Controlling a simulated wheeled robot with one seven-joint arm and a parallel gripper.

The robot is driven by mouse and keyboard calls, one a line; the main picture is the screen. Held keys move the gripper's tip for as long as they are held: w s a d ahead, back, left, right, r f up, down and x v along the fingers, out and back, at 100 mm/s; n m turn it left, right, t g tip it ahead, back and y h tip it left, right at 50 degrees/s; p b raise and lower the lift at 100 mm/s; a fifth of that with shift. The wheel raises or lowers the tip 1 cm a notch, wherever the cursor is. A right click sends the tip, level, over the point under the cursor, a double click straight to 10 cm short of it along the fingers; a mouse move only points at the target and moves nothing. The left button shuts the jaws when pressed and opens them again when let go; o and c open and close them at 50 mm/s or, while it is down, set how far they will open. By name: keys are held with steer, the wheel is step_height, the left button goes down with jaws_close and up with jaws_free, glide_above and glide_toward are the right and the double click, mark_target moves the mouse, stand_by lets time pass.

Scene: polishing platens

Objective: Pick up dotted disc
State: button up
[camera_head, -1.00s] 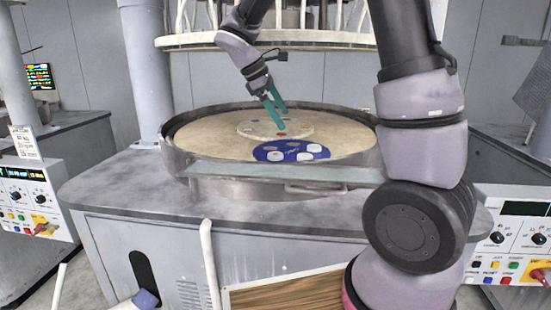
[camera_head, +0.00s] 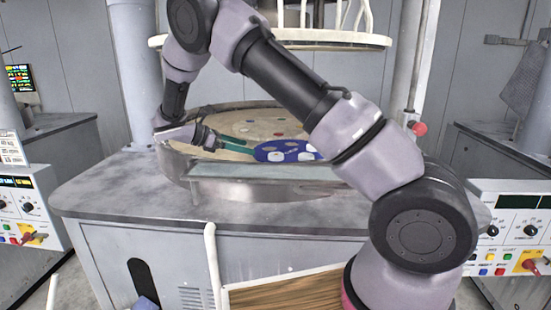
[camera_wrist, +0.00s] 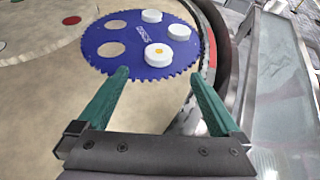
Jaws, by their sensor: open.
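The dotted disc (camera_wrist: 159,55) is white with a yellow dot and sits on the blue toothed carrier (camera_wrist: 137,38) in the wrist view. Two plain white discs, one at the right (camera_wrist: 179,32) and one at the top (camera_wrist: 152,16), sit on the same carrier. My gripper (camera_wrist: 160,75) is open and empty, its green fingers pointing at the dotted disc, with the tips just short of it. In the head view my gripper (camera_head: 240,144) reaches from the left to the blue carrier (camera_head: 287,151); the dot cannot be made out there.
The round platen (camera_head: 205,118) has a raised metal rim, close to my gripper on the right in the wrist view (camera_wrist: 222,45). A pale carrier with coloured spots lies behind the blue one. A pale upper plate (camera_head: 330,38) hangs above the platen.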

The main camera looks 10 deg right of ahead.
mark_target(269, 156)
steer(key=x, duration=0.4)
steer(key=shift+f+x, duration=0.15)
steer(key=shift+x, duration=1.45)
steer(key=shift+f+x, duration=0.15)
steer(key=shift+x, duration=1.45)
steer(key=shift+f, duration=0.1)
steer(key=c, duration=1.5)
